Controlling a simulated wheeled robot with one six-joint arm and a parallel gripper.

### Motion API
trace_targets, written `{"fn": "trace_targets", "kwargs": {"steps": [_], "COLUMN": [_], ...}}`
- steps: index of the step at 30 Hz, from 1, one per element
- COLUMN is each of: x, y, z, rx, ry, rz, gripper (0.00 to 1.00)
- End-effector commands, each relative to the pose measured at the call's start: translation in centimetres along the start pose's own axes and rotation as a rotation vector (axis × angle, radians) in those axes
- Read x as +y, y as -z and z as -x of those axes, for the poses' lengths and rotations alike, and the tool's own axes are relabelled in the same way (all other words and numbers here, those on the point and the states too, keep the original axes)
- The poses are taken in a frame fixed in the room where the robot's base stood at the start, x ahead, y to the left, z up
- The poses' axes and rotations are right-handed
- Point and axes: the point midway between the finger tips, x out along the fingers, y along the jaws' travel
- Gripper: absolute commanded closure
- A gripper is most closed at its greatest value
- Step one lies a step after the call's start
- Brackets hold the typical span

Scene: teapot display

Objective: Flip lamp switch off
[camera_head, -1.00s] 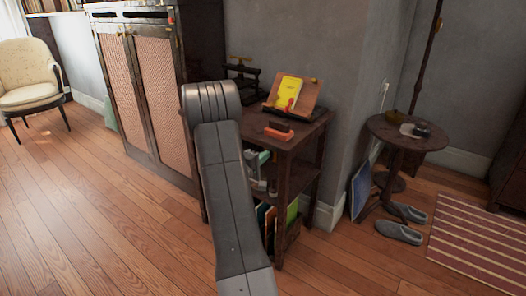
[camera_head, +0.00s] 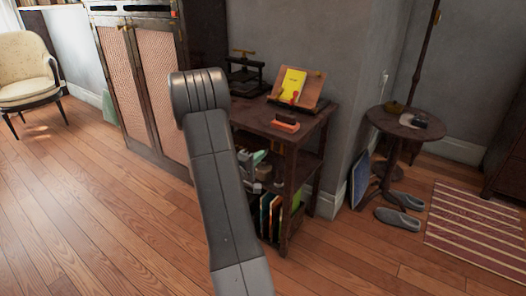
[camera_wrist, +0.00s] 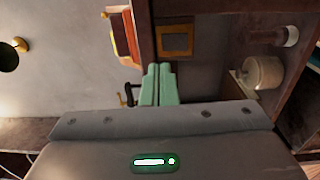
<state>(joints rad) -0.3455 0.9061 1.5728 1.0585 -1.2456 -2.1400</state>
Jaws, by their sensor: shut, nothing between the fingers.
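A dark upright pole (camera_head: 425,55), which looks like a floor lamp's stand, rises behind the small round table at the right in the head view. A small brass piece (camera_head: 438,16) sits on it near the top edge. The lamp's top is out of view, and I cannot tell whether this piece is the switch. My gripper (camera_wrist: 157,72) shows in the wrist view as two green fingers pressed together, shut and empty. They are apart from the pole, near the wooden side stand.
The side stand (camera_head: 306,128) holds a yellow book (camera_head: 292,83) and an orange-topped item (camera_head: 286,123). The round table (camera_head: 385,121), slippers (camera_head: 398,218) and striped rug (camera_head: 475,235) are at the right. A tall cabinet (camera_head: 120,70) is at left. The front floor is clear.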

Motion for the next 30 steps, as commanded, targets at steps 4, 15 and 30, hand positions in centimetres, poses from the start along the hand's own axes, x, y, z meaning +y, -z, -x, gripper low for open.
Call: {"fn": "trace_targets", "kwargs": {"steps": [4, 15, 30], "x": [0.7, 0.9, 0.7], "y": [0.1, 0.1, 0.0], "z": [2.7, 5.7, 4.8], "rx": [0.004, 0.001, -0.002], "ry": [0.000, -0.001, -0.001], "rz": [0.000, 0.000, -0.001], "gripper": [1.00, 1.00, 1.00]}}
